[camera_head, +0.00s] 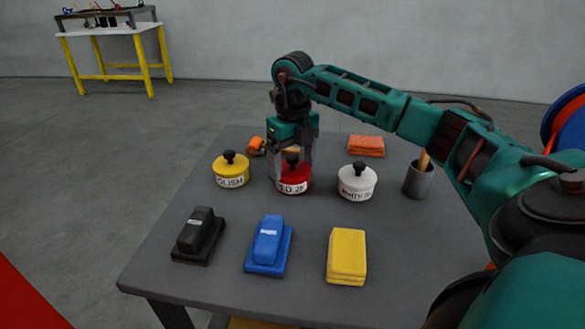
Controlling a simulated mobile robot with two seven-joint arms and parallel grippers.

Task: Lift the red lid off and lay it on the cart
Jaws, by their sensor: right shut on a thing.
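The red lid (294,172) sits on a tin labelled in black on white (293,187), at the middle of the grey cart (205,278). My right gripper (292,164) points down over the red lid and is shut on its dark knob. The fingers partly hide the lid and knob. The lid looks level and in contact with the tin; I see no gap. My left gripper is not in view.
A yellow tin (231,172) stands left, a white tin (357,183) right. Bare cart top lies between.

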